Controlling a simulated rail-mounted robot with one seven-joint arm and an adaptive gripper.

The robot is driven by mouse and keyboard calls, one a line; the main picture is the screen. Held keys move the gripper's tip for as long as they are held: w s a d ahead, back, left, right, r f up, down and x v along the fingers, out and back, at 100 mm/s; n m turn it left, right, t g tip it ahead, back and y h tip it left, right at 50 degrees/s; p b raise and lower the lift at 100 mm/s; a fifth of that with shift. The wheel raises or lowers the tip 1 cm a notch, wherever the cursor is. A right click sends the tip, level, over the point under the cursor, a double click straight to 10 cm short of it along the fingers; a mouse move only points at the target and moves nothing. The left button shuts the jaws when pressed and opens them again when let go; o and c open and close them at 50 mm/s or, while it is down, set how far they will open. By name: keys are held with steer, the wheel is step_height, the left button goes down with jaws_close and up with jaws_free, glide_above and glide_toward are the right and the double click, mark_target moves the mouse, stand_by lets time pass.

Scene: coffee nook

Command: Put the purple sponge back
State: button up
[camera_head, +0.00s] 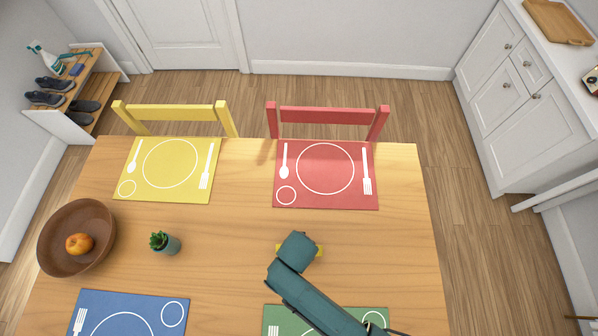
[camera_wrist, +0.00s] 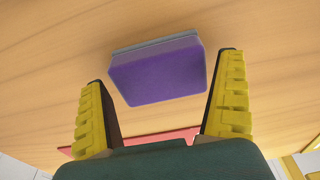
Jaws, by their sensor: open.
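The purple sponge (camera_wrist: 157,78) shows in the wrist view, lying on the wooden table, with a grey-blue layer along its far edge. My gripper (camera_wrist: 163,68) is open, with a yellow finger on each side of the sponge in that view; I see no contact. In the head view my gripper (camera_head: 300,250) points down over the middle right of the table (camera_head: 220,265), and my arm hides the sponge there.
A bowl (camera_head: 48,250) with an apple and a small potted plant (camera_head: 165,243) stand at left. Yellow, red, blue and green placemats lie on the table. A rack (camera_head: 85,92) at upper left holds shoes, a spray bottle (camera_head: 45,60) and a small blue block (camera_head: 76,70).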

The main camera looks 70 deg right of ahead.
step_height(320, 180, up, 11)
steer(key=a+p, duration=0.1)
steer(key=p, duration=0.1)
steer(key=shift+s+a+r+p, duration=0.2)
steer(key=shift+s+a+p, duration=0.1)
steer(key=w+a+r+n+t, duration=0.1)
steer(key=w+r+n+t, duration=0.2)
steer(key=w+r+t, duration=0.55)
steer(key=w+a+r+n+t, duration=0.1)
steer(key=w+r+n+t, duration=0.25)
steer(key=w+r, duration=1.05)
steer(key=s+a+r+n+t, duration=0.1)
steer(key=a+r+n+t, duration=0.1)
steer(key=r, duration=0.8)
steer(key=s+a+r+n+t, duration=0.2)
steer(key=r+n+t, duration=0.1)
steer(key=r, duration=0.8)
steer(key=s+a+r+n+t+y, duration=0.1)
steer(key=r+t, duration=0.3)
steer(key=r, duration=0.6)
steer(key=shift+s+a+r+n+t, duration=0.3)
steer(key=shift+s+a+n, duration=0.25)
steer(key=shift+n, duration=0.1)
